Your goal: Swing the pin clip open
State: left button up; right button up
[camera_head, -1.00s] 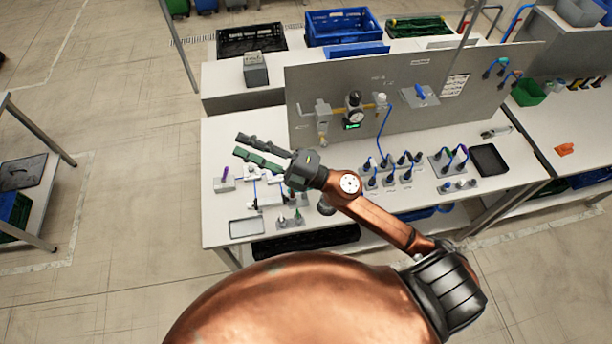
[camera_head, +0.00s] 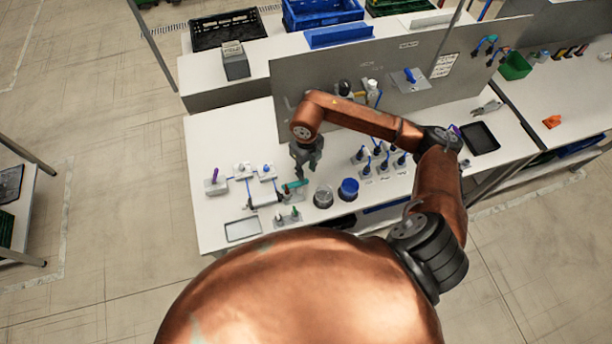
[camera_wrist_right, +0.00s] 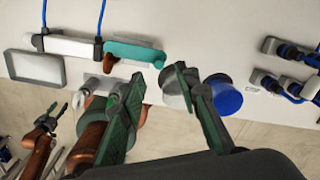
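A teal lever-like piece (camera_head: 295,185) lies at the right end of a white cylinder fixture (camera_head: 264,198) on the bench. It also shows in the right wrist view (camera_wrist_right: 135,53); I cannot tell for sure that it is the pin clip. My right gripper (camera_head: 303,172) points down just above and behind the teal piece. In the right wrist view its fingers (camera_wrist_right: 160,76) are spread with nothing between them, and the teal piece lies beyond the tips, apart from them. My left gripper is out of the head view; a small copper, dark-pronged part (camera_wrist_right: 45,125) in the wrist view may be it.
A clear cup (camera_head: 324,196) and a blue cup (camera_head: 349,188) stand right of the teal piece. Several dark plugs with blue cables (camera_head: 380,160) stand farther right. A shallow grey tray (camera_head: 243,229) lies at the front left. A grey upright panel (camera_head: 440,95) closes the back.

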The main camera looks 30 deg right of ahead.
aim_at(306, 180)
notch_tip(306, 180, down, 6)
jog(key=shift+r+p, duration=0.15)
jog(key=shift+p, duration=0.3)
jog(key=shift+c, duration=0.4)
grip_shut()
